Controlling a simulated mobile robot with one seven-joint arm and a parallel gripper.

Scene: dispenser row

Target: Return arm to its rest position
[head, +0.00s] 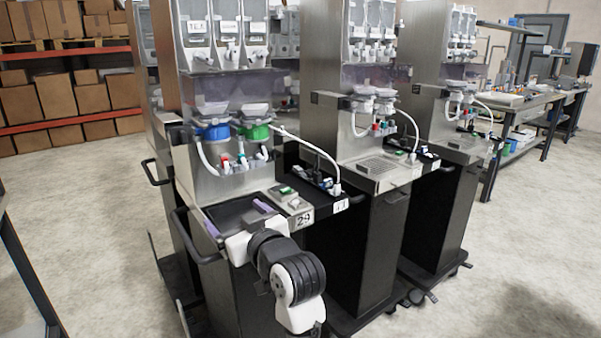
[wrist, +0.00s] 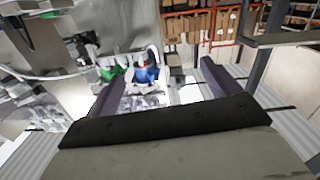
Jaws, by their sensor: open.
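My gripper (head: 237,216) is at the end of my white and black arm in the head view, in front of the nearest dispenser (head: 228,150). Its two purple fingers are wide apart, with nothing seen between them, over or close to the dark tray (head: 232,210) of that dispenser. Whether they touch the tray cannot be told. In the wrist view the two fingers of my gripper (wrist: 160,86) are also spread. Beyond them show a blue valve (wrist: 146,75) and a green valve (wrist: 108,72).
A scale (head: 292,203) marked 29 sits right beside the tray. White hoses (head: 318,152) arch across the nearest dispenser. A second dispenser (head: 375,165) and a third stand to the right. Shelves with boxes (head: 60,95) stand at the back left. The floor at left (head: 90,220) is clear.

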